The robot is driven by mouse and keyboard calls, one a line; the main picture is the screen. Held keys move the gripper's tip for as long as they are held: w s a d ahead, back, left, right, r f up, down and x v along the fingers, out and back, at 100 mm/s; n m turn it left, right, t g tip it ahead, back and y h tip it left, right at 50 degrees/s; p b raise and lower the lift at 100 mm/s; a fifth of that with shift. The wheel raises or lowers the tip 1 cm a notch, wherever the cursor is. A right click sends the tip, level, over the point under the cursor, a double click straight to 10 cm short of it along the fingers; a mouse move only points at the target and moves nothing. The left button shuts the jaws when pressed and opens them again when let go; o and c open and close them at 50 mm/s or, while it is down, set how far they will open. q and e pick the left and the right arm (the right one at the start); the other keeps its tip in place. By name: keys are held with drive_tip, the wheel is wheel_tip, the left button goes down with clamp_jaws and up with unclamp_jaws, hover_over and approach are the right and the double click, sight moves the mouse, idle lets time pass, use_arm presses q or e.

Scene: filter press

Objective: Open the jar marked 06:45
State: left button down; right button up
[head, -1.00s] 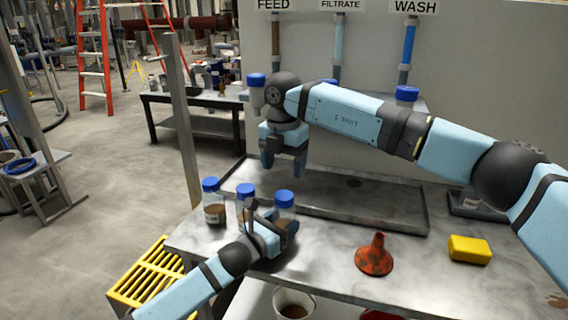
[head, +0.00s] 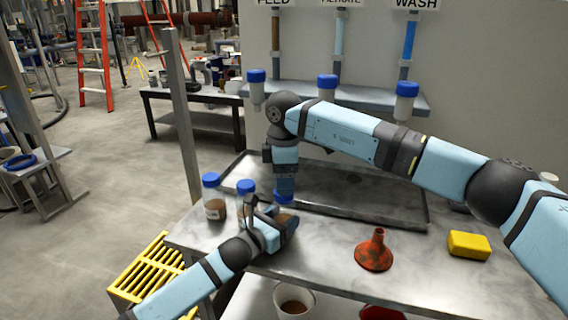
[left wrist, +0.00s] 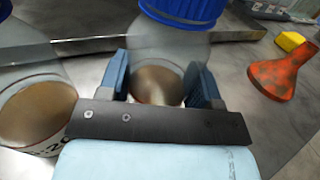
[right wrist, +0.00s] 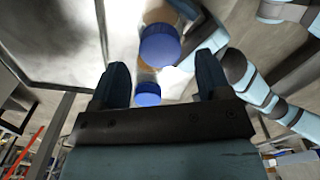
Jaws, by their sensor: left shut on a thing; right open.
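Three blue-lidded jars of brown material stand near the table's left edge. The left jar (head: 214,208) and middle jar (head: 245,188) stand free. My left gripper (head: 270,220) is shut around the right jar, whose clear body (left wrist: 160,60) shows between the fingers in the left wrist view. Its label is hidden. A neighbouring jar (left wrist: 32,112) there has a partly visible label ending in "20". My right gripper (head: 285,188) is open, pointing down just above the held jar's lid (head: 284,198). In the right wrist view, two blue lids (right wrist: 160,46) lie between or beyond its open fingers.
A shallow metal tray (head: 400,216) lies behind the jars. An orange funnel (head: 374,254) and yellow block (head: 469,243) are on the table's right. More blue-lidded jars (head: 406,100) stand on a wall shelf. A white bucket (head: 293,303) sits below.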

drive_tip(key=shift+f, duration=1.7)
